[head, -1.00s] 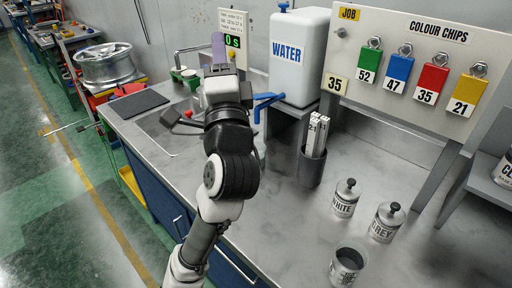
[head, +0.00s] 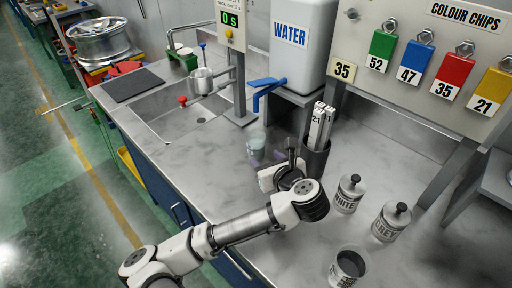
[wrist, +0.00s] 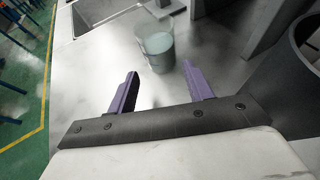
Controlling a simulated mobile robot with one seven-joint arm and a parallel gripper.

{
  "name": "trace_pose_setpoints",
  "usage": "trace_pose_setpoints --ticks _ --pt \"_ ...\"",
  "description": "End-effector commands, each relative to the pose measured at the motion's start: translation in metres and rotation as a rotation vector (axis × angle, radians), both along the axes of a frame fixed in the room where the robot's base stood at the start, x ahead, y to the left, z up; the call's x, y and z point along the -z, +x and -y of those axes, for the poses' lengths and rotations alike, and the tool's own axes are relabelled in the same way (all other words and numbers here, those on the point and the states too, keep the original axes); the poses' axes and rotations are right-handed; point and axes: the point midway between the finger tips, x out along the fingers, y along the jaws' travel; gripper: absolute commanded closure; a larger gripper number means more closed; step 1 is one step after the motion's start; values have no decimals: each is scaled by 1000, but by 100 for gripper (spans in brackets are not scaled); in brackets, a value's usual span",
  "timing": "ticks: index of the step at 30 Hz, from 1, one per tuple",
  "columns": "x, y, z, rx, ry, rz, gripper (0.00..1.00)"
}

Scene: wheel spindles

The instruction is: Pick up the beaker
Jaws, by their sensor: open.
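The beaker (head: 257,146) is a clear glass vessel with pale liquid, standing upright on the steel counter below the water tank's blue tap. In the wrist view the beaker (wrist: 157,46) is at top centre, beyond the fingertips and roughly between their lines. My gripper (wrist: 160,82) has two purple fingers, spread apart with nothing between them. In the head view my gripper (head: 262,163) is low over the counter, just in front of the beaker and apart from it in the wrist view.
A dark holder (head: 314,160) with number-marked sticks stands close to the right of my gripper. The WHITE pot (head: 346,195), GREY pot (head: 389,222) and an open pot (head: 347,268) stand further right. The sink (head: 190,115) lies to the left. The water tank (head: 298,50) is behind.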

Motion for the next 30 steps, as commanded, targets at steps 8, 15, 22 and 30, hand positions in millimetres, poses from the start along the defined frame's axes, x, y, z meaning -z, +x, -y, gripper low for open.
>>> trace_pose_setpoints --ticks 8,15,22,30 --pt "12 32 -13 -1 -4 1 49" --pt "21 55 -23 -3 -3 0 49" --pt "32 79 -32 -1 -4 1 49" --pt "34 81 -32 1 -5 2 50"
